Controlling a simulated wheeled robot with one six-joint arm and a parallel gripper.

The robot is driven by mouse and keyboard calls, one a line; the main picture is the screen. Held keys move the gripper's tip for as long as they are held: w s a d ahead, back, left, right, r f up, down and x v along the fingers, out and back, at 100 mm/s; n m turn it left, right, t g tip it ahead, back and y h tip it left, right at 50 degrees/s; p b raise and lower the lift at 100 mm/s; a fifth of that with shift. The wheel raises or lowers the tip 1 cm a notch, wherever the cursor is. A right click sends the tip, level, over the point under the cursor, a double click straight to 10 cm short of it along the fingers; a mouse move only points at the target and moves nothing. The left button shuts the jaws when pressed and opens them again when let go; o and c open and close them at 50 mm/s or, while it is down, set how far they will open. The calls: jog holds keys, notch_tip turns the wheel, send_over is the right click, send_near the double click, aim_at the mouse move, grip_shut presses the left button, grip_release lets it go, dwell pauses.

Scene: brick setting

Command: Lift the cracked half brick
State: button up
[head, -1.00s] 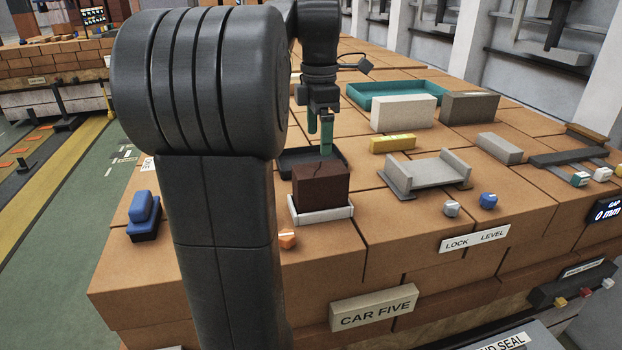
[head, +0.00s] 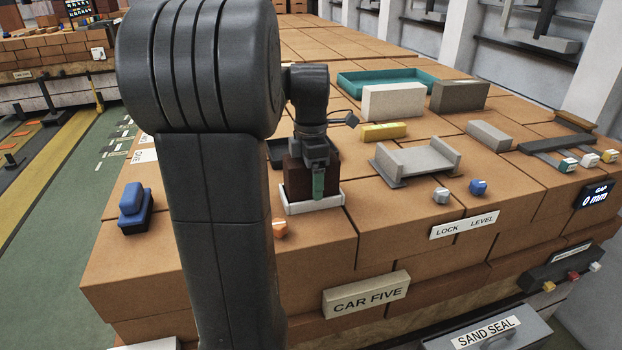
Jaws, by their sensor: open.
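The dark brown half brick (head: 328,170) sits in a low white tray (head: 340,199) on the brick-topped surface, left of the middle in the head view. My gripper (head: 318,186) is at the half brick, in front of its near face as seen from the head, with a green finger pointing down. The gripper is open. It hides much of the half brick's front, and I cannot tell whether the fingers stand around the brick or touch it. The crack is not clear now.
A grey U-shaped cradle (head: 415,163), a yellow bar (head: 384,131) and a pale block (head: 393,101) stand to the right and behind. A dark tray is partly hidden behind the half brick.

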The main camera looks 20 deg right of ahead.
jog(key=shift+f, duration=0.1)
jog(key=c, duration=1.5)
jog(key=shift+r, duration=0.2)
